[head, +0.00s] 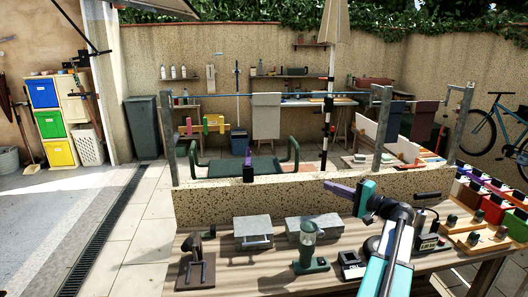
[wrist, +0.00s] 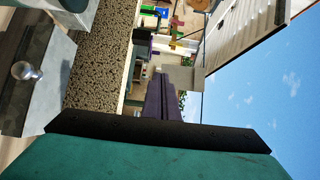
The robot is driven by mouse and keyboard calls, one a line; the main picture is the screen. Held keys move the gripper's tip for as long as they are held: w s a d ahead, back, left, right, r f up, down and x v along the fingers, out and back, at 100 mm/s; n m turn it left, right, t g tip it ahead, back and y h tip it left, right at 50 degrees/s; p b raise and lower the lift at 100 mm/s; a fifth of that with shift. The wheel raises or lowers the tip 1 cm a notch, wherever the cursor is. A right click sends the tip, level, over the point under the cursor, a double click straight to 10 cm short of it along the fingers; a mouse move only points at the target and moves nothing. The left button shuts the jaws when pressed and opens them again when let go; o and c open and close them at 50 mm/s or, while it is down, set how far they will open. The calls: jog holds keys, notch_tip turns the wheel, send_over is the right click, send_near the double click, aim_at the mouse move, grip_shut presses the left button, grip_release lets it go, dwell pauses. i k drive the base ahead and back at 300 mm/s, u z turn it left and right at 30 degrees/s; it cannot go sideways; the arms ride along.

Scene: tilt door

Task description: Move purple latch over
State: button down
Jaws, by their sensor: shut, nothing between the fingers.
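The purple latch (head: 249,165) stands upright as a small purple and dark piece at the top of the speckled low wall (head: 210,206) in the head view.
A wooden bench (head: 225,276) in front of the wall holds grey blocks (head: 253,231), a green lantern-like item (head: 309,248) and a dark bracket (head: 196,262). Metal posts (head: 382,132) rise at the wall. The space above the wall between gripper and latch looks clear.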

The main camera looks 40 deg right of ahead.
aim_at(249, 153)
jog(key=u, duration=0.05)
jog(key=i, duration=1)
jog(key=z, duration=0.05)
